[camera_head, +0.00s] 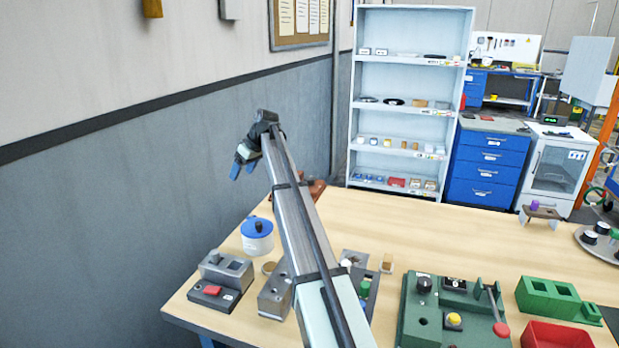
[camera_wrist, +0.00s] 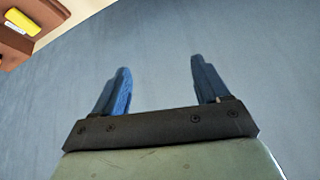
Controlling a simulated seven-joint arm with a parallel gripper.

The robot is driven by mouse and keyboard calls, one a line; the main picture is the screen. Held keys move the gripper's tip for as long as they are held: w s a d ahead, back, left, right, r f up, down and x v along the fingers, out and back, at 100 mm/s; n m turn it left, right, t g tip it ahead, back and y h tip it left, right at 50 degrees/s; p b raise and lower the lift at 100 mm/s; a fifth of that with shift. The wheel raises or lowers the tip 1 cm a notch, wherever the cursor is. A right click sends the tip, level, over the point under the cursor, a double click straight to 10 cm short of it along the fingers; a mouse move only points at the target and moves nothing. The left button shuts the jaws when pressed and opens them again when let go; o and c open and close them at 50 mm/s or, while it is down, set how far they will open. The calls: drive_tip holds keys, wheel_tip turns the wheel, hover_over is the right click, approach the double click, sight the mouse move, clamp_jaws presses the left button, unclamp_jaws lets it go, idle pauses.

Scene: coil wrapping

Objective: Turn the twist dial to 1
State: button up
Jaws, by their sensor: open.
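A black round knob (camera_head: 424,284), which looks like the twist dial, stands on the back left corner of a green control board (camera_head: 435,337). Its marking is too small to read. A blue-lidded white pot (camera_head: 257,240) with a black knob on top stands at the table's left edge; I cannot tell whether that knob turns. My gripper (camera_head: 243,171) is raised at the left, beside the grey wall and far from the green board. In the wrist view its two blue fingers (camera_wrist: 160,68) are apart with nothing between them.
The green board also has a yellow button (camera_head: 454,320) and a red-tipped lever (camera_head: 501,329). A grey block with a red button (camera_head: 212,290) stands at the front left. A red bin (camera_head: 556,337) is at right. The wooden table (camera_head: 400,225) is clear towards the back.

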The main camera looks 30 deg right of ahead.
drive_tip(key=w+d+m+h, duration=0.2)
drive_tip(key=w+d+m, duration=0.1)
drive_tip(key=d, duration=1.1)
drive_tip(key=m+h, duration=0.2)
drive_tip(key=m, duration=0.2)
approach(310, 178)
drive_tip(key=x, duration=0.8)
drive_tip(key=shift+w+f, duration=0.15)
drive_tip(key=shift+f, duration=0.2)
drive_tip(key=c, duration=1)
drive_tip(key=shift+c, duration=0.2)
